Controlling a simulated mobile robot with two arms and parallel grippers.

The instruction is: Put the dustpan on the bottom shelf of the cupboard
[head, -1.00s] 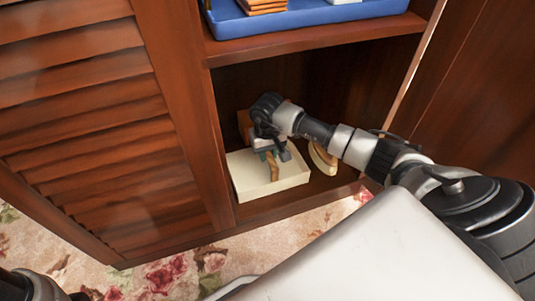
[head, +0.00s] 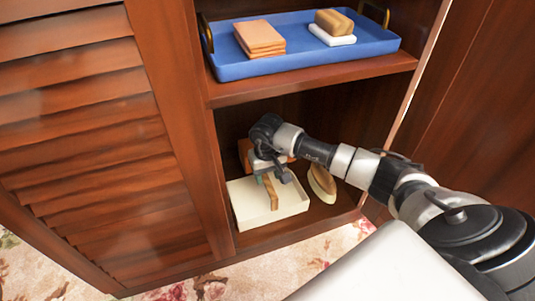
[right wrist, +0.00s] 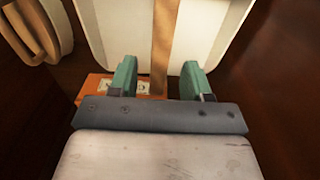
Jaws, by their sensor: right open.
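The cream dustpan (head: 290,204) with a wooden handle lies on the bottom shelf (head: 318,214) of the cupboard, at its left side and close to the front edge. My right gripper (head: 270,179) is inside that compartment, over the dustpan. In the right wrist view, the green fingertips (right wrist: 158,78) are spread wide. The wooden handle (right wrist: 165,40) shows between them with a gap on both sides. The cream pan (right wrist: 105,35) extends beyond the fingers. My left gripper is not in view.
A wooden brush (head: 322,183) stands right of the dustpan. An orange box (head: 245,150) is behind it, partly hidden by my gripper. A louvred door (head: 90,130) is left.

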